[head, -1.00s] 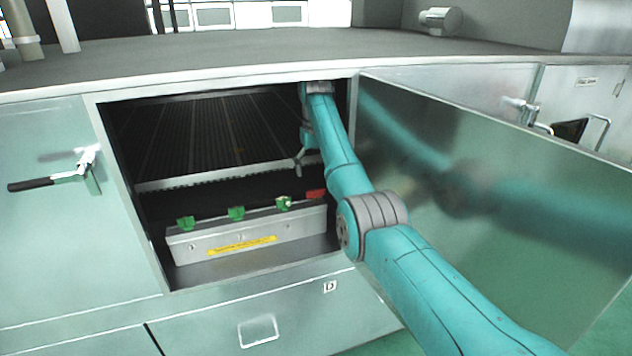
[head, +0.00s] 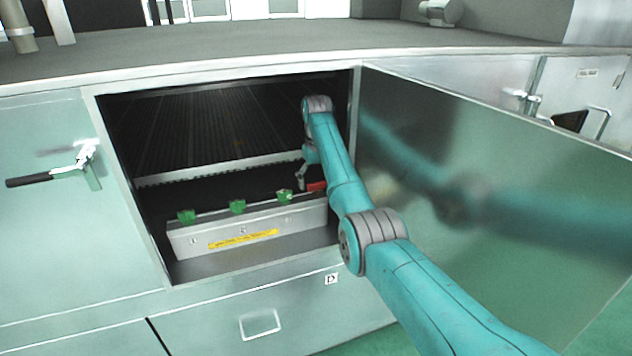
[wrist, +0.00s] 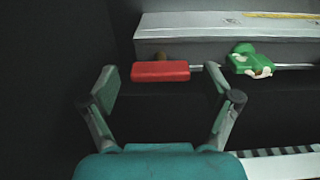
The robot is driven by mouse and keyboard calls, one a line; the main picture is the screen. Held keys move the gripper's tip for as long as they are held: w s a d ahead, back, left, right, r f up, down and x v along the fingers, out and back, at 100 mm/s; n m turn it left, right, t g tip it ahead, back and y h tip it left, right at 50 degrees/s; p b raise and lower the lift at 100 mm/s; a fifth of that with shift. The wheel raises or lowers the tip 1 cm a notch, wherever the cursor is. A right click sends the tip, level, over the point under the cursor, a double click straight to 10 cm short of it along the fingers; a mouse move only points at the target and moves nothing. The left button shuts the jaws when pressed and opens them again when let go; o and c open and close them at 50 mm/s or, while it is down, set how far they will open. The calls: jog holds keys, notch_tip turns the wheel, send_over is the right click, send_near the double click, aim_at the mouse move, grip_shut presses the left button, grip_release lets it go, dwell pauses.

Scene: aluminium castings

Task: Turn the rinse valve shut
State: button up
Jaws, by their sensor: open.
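A red valve handle (head: 317,186) sits at the right end of a row on a metal box inside the open cabinet. In the wrist view the red handle (wrist: 160,71) lies parallel to the box's long edge. My gripper (wrist: 160,68) is open, with one finger on each side of the red handle; contact with it cannot be told. In the head view my gripper (head: 303,178) is small and partly hidden by my arm. Green valve handles (head: 237,207) stand along the same row; one green handle (wrist: 250,61) is right of my gripper. No label naming the rinse valve is readable.
The metal box (head: 190,244) bears a yellow label strip. The cabinet door (head: 500,190) stands open on the right, close beside my arm. A slatted rack (head: 215,130) lies behind the box. The cabinet's right side wall is close to my gripper.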

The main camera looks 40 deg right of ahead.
jog(key=c, duration=1.1)
jog(key=shift+c, duration=0.2)
jog(key=m, duration=0.4)
jog(key=shift+m, duration=0.4)
jog(key=m, duration=0.4)
jog(key=shift+m, duration=0.3)
jog(key=m, duration=0.4)
jog(key=shift+m, duration=2.3)
